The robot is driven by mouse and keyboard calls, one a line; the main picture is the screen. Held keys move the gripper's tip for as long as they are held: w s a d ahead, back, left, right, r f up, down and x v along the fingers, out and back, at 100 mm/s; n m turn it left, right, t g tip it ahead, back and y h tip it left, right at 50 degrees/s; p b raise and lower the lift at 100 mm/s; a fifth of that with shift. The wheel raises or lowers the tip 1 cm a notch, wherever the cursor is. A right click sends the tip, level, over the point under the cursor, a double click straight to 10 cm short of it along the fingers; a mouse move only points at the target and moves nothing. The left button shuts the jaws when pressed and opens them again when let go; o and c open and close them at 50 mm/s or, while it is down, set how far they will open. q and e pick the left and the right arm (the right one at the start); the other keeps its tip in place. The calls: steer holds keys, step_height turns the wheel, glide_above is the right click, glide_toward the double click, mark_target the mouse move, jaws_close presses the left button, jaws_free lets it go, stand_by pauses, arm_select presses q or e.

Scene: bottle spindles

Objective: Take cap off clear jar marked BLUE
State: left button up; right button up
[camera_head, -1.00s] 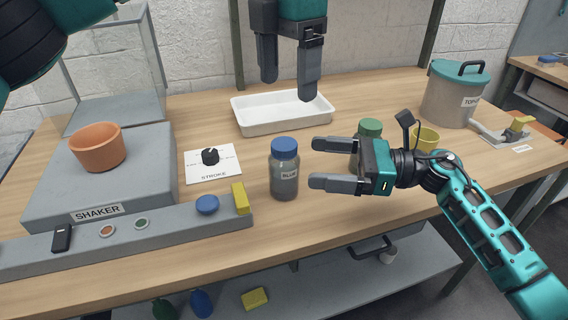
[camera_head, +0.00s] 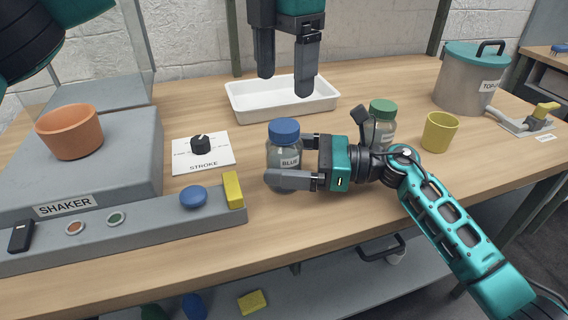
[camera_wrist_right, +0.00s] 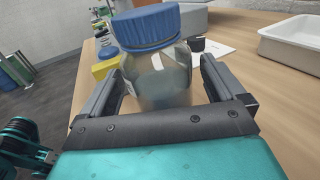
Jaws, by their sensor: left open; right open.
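The clear jar marked BLUE (camera_head: 285,163) stands upright on the table with its blue cap (camera_head: 284,130) on. My right gripper (camera_head: 292,162) is open, with its fingers on either side of the jar's body below the cap. The right wrist view shows the jar (camera_wrist_right: 163,80) between the two open fingers (camera_wrist_right: 158,85) and the blue cap (camera_wrist_right: 146,28) above them. Whether a finger touches the glass I cannot tell. My left gripper (camera_head: 285,82) is open and empty, pointing down in front of the white tray, behind and above the jar.
The white tray (camera_head: 240,107) lies behind the jar. A green-capped jar (camera_head: 382,120) and a yellow cup (camera_head: 439,132) stand to the right, near my right wrist. The STROKE dial card (camera_head: 203,163) and shaker bar (camera_head: 140,224) are to the left. A lidded pot (camera_head: 462,88) is far right.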

steer(key=shift+a, duration=0.25)
